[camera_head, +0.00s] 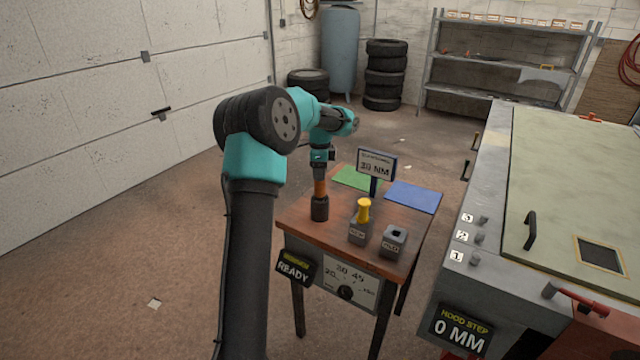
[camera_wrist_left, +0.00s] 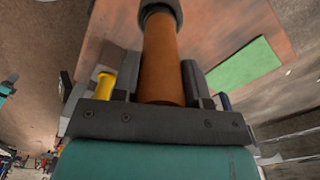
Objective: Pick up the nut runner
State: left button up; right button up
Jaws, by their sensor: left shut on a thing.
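The nut runner has an orange-brown cylindrical body (camera_head: 320,188) and a dark round lower end (camera_head: 319,208). It is upright at the left part of the wooden table (camera_head: 345,258). My left gripper (camera_head: 319,172) points down from above and is shut on its upper body. In the left wrist view, the orange body (camera_wrist_left: 163,60) lies between the two dark fingers (camera_wrist_left: 163,88), with a dark collar at its far end. I cannot tell whether the dark end touches the table. My right gripper is not in view.
A yellow-handled tool (camera_head: 363,211) stands in a grey block, beside an empty grey block (camera_head: 393,240). Behind are a sign (camera_head: 377,164), a green mat (camera_head: 357,178) and a blue mat (camera_head: 413,196). A bench with a hood panel (camera_head: 570,180) stands at the right.

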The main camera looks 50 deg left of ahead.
pick_arm(q)
jog(key=shift+r, duration=0.1)
notch_tip(320, 180, up, 10)
dwell(0.5)
dwell(0.4)
